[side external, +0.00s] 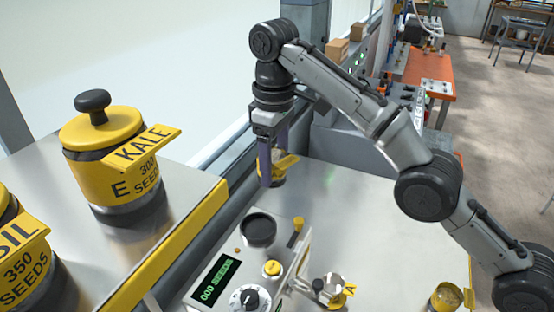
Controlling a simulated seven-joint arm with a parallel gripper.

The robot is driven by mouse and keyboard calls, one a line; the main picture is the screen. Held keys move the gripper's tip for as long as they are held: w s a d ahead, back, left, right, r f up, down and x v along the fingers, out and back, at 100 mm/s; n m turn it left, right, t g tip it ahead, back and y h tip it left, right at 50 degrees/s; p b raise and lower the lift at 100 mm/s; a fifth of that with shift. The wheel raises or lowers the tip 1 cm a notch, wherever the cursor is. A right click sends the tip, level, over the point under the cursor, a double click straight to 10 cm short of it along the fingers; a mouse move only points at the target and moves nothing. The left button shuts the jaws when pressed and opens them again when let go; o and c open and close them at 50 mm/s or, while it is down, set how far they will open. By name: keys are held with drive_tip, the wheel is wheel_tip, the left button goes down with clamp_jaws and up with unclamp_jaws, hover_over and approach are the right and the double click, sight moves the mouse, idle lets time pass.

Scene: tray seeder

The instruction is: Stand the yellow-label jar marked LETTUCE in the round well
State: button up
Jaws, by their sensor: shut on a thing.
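My gripper (270,178) points down behind the seeder, its purple fingers shut on a small jar with a yellow label (287,163). The label's lettering is too small to read, so I cannot tell whether it says LETTUCE. The fingers hide part of the jar, and I cannot tell whether its base is clear of the bench. The dark round well (259,229) is on top of the seeder, nearer the camera than the held jar. The well looks empty.
The seeder's display (220,279) reads 000 SEEDS, with a knob (249,298) and yellow button (272,268) beside it. A KALE jar (113,165) and a partly cut-off jar (22,262) stand left. Small jars (334,288) (446,297) stand right. Bench between is clear.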

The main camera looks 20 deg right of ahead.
drive_tip(key=shift+s+a+f, duration=0.15)
drive_tip(key=shift+a, duration=0.3)
drive_tip(key=shift+n, duration=0.4)
drive_tip(key=shift+s+a+f, duration=0.15)
drive_tip(key=shift+a+f, duration=0.3)
drive_tip(key=shift+f, duration=1.35)
drive_tip(key=shift+s+a+f, duration=0.2)
drive_tip(key=shift+a+f, duration=0.3)
drive_tip(key=shift+f, duration=1.35)
drive_tip(key=shift+s+a+f, duration=0.15)
drive_tip(key=shift+a+f, duration=0.3)
drive_tip(key=shift+f, duration=1.35)
